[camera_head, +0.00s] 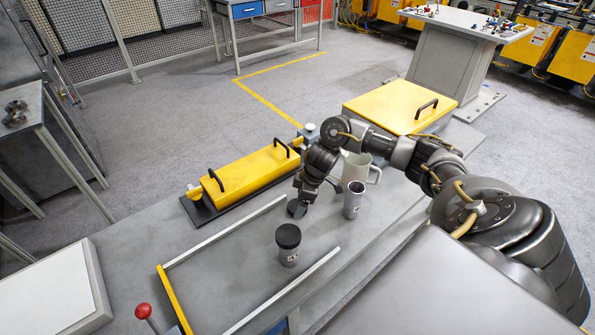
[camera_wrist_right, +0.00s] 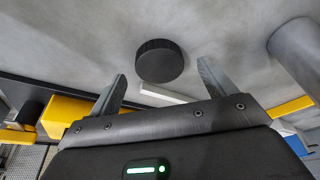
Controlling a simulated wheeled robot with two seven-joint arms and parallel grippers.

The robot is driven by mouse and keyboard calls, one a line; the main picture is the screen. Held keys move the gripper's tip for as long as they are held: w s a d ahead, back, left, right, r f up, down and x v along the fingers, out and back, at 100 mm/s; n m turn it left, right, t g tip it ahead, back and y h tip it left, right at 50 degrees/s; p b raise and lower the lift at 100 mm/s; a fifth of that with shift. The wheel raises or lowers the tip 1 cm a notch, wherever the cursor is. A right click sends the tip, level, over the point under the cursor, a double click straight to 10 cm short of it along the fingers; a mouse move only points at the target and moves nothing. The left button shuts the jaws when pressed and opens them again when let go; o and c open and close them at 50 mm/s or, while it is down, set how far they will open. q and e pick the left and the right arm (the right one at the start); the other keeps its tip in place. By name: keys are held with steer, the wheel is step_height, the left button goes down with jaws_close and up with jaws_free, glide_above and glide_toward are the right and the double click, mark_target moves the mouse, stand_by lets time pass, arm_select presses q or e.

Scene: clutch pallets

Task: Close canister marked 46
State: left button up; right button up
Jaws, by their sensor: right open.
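A grey open canister (camera_head: 352,203) stands upright on the bench with a marking too small to read surely. A second canister (camera_head: 289,256) stands nearer, topped by a black lid (camera_head: 288,236); its label is also hard to read. A loose black round lid (camera_wrist_right: 160,62) lies on the bench, and my gripper partly hides it in the head view (camera_head: 293,208). My right gripper (camera_head: 304,203) is at this lid, pointing down. In the right wrist view its fingers (camera_wrist_right: 163,78) are apart, with the lid between and beyond them. My left gripper is not in view.
A pale jug (camera_head: 355,171) stands behind the open canister. A yellow case with black handles (camera_head: 250,170) lies at the bench's far edge, and another yellow box (camera_head: 400,105) is at the back right.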

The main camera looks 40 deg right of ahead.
steer(key=shift+x, duration=1)
steer(key=c, duration=1.1)
